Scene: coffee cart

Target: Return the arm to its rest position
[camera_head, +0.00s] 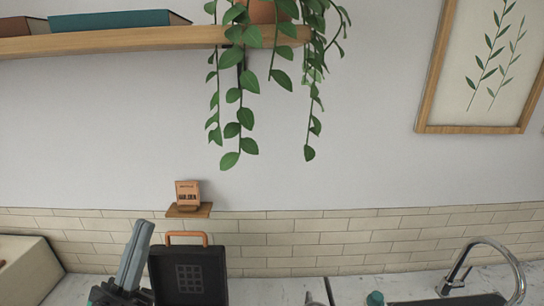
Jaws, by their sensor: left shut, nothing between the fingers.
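My left gripper (138,248) shows at the bottom left as a grey-blue, upward-pointing shape that leans slightly right, with a darker part below it at the picture's edge. It looks shut and holds nothing that I can see. Its lower part is cut off by the frame. It stands just left of a black appliance (203,252) with an orange handle on top and a grid pattern on its face; I cannot tell whether they touch. My right gripper is not in view.
A counter (262,290) runs along the bottom, with a metal faucet (484,243) at right and a teal-topped object (375,298) nearby. A small card (187,193) stands on a little wall ledge. A plant (240,95) hangs from a wooden shelf (130,42). The wall's middle is clear.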

